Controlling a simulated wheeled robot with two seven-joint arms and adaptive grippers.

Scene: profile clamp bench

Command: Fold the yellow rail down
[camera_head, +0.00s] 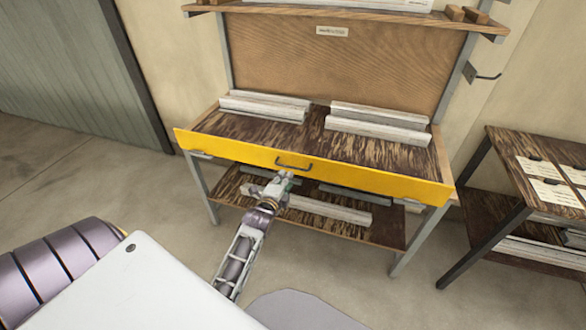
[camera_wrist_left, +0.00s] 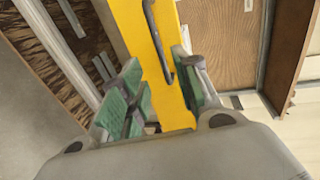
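The yellow rail (camera_head: 225,149) runs along the front edge of the bench (camera_head: 240,121), its broad face toward me. A dark bar handle (camera_head: 294,164) sits near its middle. My left gripper (camera_head: 285,178) is just below and in front of the handle. In the left wrist view, its two green-padded fingers (camera_wrist_left: 161,97) are spread apart, with the yellow rail (camera_wrist_left: 140,28) showing between and beyond them. The handle (camera_wrist_left: 158,42) hangs near the right finger; I cannot tell whether they touch. My right gripper is in neither view.
Pale profiles (camera_head: 375,127) lie on the bench top behind the rail, and more (camera_head: 315,207) on the lower shelf. A side table (camera_head: 508,165) with white cards stands at the right. The floor in front of the bench (camera_head: 345,262) is clear.

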